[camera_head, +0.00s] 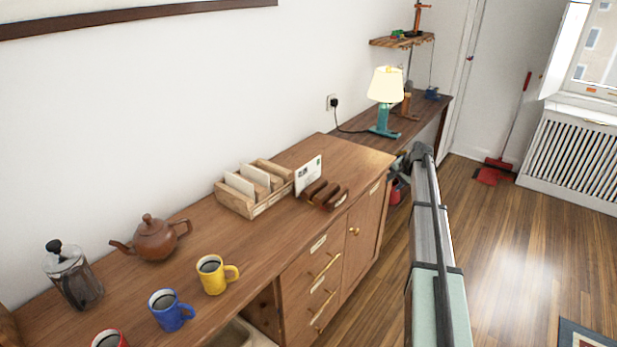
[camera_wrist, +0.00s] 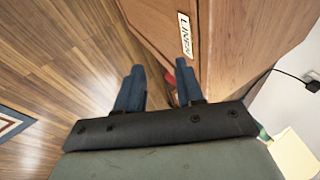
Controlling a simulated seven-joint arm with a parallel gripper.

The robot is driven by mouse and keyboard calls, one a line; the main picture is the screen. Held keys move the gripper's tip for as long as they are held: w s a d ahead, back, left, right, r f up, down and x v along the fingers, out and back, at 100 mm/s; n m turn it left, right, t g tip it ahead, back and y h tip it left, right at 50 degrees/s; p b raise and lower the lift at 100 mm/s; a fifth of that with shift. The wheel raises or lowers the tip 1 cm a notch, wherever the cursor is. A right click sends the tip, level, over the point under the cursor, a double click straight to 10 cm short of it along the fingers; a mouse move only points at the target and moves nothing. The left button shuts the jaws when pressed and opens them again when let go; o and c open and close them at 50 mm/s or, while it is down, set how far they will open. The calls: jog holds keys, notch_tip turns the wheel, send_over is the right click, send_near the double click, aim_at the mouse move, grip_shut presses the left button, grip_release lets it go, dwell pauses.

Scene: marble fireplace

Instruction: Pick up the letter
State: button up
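The letter (camera_head: 308,174) is a white envelope with a small stamp, standing upright in a slotted dark wooden holder (camera_head: 336,200) on the wooden cabinet top. My gripper shows in the wrist view (camera_wrist: 158,82) with its two blue fingers apart and nothing between them. It is to the right of the cabinet, off its edge and apart from the letter. In the head view my arm reaches away over the floor and the fingers cannot be made out.
A divided wooden box (camera_head: 236,203) with cards stands left of the letter. A brown teapot (camera_head: 156,239), a French press (camera_head: 74,277) and yellow (camera_head: 212,277), blue (camera_head: 168,311) and red mugs are nearer. A lit lamp (camera_head: 386,88) stands behind on a lower desk.

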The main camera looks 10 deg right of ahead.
jog(key=w+d+r+m+t, duration=0.1)
jog(key=w+d+r, duration=0.25)
jog(key=r, duration=0.65)
jog(key=w+d+r+t, duration=0.1)
jog(key=w+d+r, duration=0.1)
jog(key=d+r, duration=0.5)
jog(key=w+a+r, duration=0.2)
jog(key=a+r, duration=0.1)
jog(key=r, duration=0.6)
jog(key=n+g+h, duration=0.2)
jog(key=n+g, duration=0.1)
jog(key=g, duration=0.5)
send_over(308, 165)
notch_tip(308, 165, down, 5)
jog(key=f, duration=1.3)
jog(key=shift+w+d, duration=0.15)
jog(key=shift+w, duration=0.25)
jog(key=shift+c, duration=0.3)
grip_shut()
